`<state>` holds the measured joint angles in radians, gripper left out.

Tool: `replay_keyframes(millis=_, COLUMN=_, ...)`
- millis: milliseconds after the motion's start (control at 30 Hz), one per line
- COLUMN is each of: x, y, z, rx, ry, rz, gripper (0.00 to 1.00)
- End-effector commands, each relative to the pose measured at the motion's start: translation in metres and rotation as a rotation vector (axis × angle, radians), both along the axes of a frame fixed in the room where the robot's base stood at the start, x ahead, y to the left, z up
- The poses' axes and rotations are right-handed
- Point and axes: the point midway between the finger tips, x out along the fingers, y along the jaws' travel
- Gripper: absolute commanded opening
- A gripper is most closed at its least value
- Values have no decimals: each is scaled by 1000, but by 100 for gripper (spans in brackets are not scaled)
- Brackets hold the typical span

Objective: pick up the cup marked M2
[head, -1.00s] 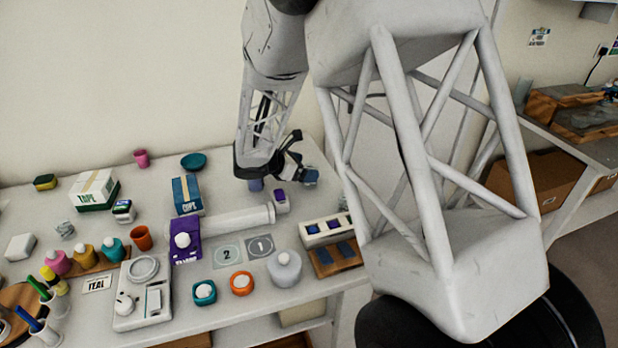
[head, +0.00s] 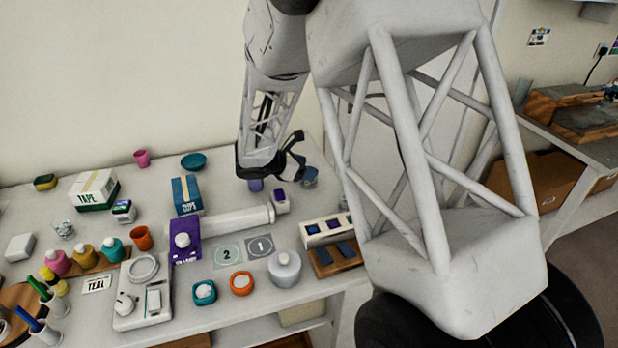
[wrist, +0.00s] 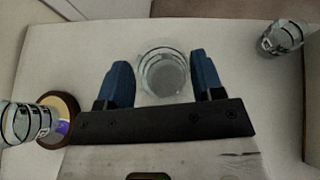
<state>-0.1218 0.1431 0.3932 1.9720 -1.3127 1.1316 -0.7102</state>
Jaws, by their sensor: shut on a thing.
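In the wrist view a clear glass cup (wrist: 163,72) sits between the two blue finger pads of my gripper (wrist: 163,78), which is shut on it. I look down into it, and no marking on it can be read. A second clear cup with dark marks (wrist: 281,38) is at the upper right, and a third (wrist: 22,122) is at the left edge; I cannot read M2 on either. In the head view my gripper (head: 287,165) is low over the back right of the table, with its fingertips partly hidden.
A round wooden piece (wrist: 58,118) is beside the left cup. In the head view a purple-marked block (head: 280,202), a white cylinder (head: 233,220) and a blue box (head: 187,194) are left of or in front of my gripper. The table's right edge is close.

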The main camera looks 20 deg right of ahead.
Motion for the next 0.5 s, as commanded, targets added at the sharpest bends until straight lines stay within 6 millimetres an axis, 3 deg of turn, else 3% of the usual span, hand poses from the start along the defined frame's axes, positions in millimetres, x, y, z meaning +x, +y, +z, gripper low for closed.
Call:
replay_keyframes(millis=333, x=0, y=0, z=2, rx=0, ry=-1, rz=0, gripper=38)
replay_keyframes(millis=500, x=0, y=0, z=13, rx=0, ry=-1, rz=0, gripper=38)
